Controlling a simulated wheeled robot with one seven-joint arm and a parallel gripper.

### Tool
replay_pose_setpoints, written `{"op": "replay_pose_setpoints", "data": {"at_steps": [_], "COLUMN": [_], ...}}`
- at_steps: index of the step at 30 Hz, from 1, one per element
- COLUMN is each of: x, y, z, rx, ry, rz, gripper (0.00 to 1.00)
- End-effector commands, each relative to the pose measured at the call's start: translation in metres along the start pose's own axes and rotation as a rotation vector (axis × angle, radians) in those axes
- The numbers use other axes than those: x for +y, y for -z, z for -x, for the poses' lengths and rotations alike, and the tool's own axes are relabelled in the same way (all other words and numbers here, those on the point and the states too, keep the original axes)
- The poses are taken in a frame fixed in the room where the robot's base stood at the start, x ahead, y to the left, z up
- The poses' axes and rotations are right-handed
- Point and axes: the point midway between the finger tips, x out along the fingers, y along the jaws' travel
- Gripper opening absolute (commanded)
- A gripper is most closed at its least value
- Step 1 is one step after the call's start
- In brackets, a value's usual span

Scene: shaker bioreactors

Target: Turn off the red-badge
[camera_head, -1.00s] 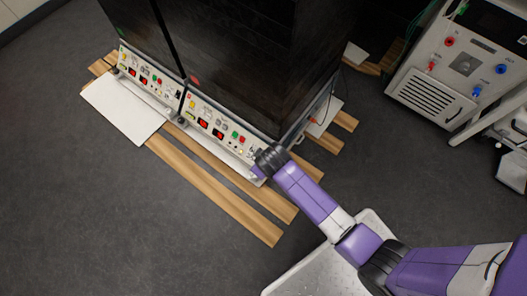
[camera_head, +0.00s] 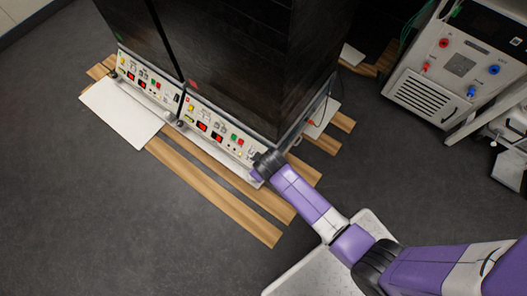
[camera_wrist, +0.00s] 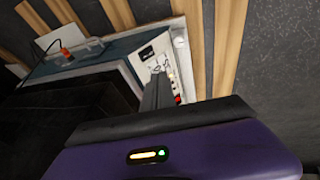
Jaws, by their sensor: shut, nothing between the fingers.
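The shaker bioreactor with a small red badge (camera_head: 194,84) on its dark front is the right-hand one of two joined dark units. Its light control panel (camera_head: 210,124) along the lower front has red displays (camera_head: 202,127), a green button (camera_head: 233,136) and a red button (camera_head: 240,141). My gripper (camera_head: 257,174) is at the right end of this panel. In the wrist view my shut, empty gripper (camera_wrist: 158,92) points at the end of the panel (camera_wrist: 161,58). The fingers hide part of the panel. I cannot tell whether the tips touch it.
The left unit has a similar panel (camera_head: 146,84), with a white board (camera_head: 122,111) in front. Wooden slats (camera_head: 215,192) lie under the units. A grey machine (camera_head: 436,85) stands at the right. Dark floor (camera_head: 95,215) at the lower left is clear.

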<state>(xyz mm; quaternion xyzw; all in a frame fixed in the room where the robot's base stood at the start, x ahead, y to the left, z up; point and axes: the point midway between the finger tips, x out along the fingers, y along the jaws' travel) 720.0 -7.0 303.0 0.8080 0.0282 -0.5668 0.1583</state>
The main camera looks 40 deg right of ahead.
Motion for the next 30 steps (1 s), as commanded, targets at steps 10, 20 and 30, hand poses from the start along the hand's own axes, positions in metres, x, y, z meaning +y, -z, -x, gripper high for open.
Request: {"op": "replay_pose_setpoints", "data": {"at_steps": [10, 20, 30], "x": [-0.001, -0.001, 0.011], "y": [0.000, -0.002, -0.007], "z": [-0.014, -0.078, -0.127], "rx": [0.000, -0.001, -0.001], "ry": [0.000, 0.000, 0.000], "rz": [0.000, 0.000, -0.003], "gripper": [0.00, 0.00, 0.00]}}
